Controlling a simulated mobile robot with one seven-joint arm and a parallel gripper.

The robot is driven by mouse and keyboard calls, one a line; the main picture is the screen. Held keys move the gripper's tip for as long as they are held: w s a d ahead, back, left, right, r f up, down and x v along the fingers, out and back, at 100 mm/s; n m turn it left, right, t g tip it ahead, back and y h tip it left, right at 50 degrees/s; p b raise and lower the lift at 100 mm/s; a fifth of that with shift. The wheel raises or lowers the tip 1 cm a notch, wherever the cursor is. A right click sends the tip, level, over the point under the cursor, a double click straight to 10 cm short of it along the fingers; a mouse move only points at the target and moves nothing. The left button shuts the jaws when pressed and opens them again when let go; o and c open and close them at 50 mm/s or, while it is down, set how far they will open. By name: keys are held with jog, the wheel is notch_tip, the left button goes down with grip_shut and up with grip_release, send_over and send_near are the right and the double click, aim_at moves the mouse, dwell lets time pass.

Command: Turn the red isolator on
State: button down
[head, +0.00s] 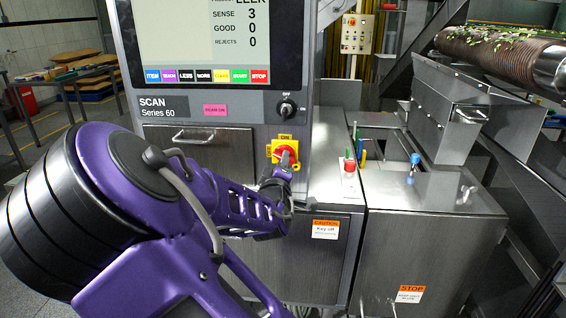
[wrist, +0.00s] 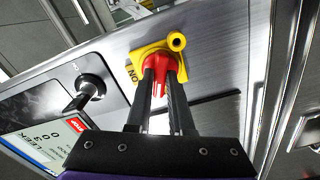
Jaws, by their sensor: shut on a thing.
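The red isolator (head: 287,150) is a red rotary handle on a yellow plate on the front of the grey scanner cabinet, below the display and right of centre. It also shows in the wrist view (wrist: 160,68), where the yellow plate carries an "ON" mark at its left side. My gripper (head: 284,165) is at the isolator in the head view. In the wrist view my gripper (wrist: 160,80) has its two black fingers on either side of the red handle, shut on it. The fingers hide parts of the handle.
A black rotary switch (head: 288,108) sits above the isolator, also in the wrist view (wrist: 90,88). A row of coloured buttons (head: 207,76) lies under the display.

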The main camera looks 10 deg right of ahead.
jog(key=shift+m+b, duration=3.2)
jog(key=shift+m, duration=3.3)
jog(key=c, duration=0.8)
grip_release()
